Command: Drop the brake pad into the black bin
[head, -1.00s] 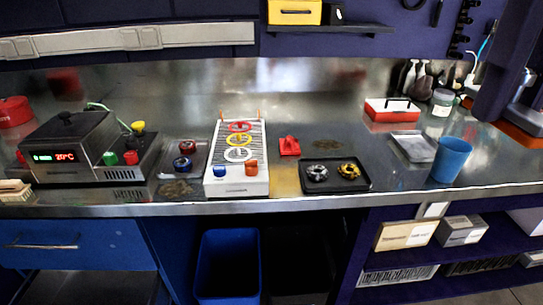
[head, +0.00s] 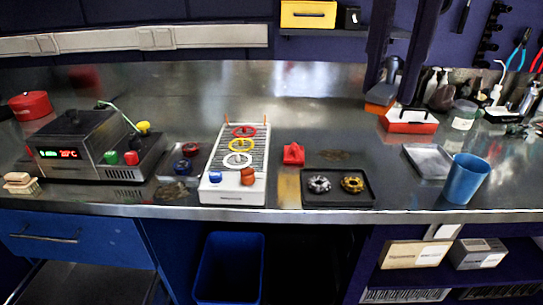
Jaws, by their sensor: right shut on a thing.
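My right gripper (head: 383,90) comes down from the top right and is above the back right part of the bench. It is shut, with an orange flat piece at its lower end. The brake pad does not show clearly there; it looks held in the jaws or hidden by them. The black bin (head: 300,268) is a very dark shape under the bench, right of the blue bin, and its rim is hard to make out. The gripper is well above it and to the right. My left gripper is not in view.
A blue bin (head: 229,268) stands under the bench. On the bench are a white ring board (head: 234,190), a red part (head: 293,153), a black tray (head: 338,200), a blue cup (head: 466,180) and a red-white box (head: 409,122). The bench's front edge lies above the bins.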

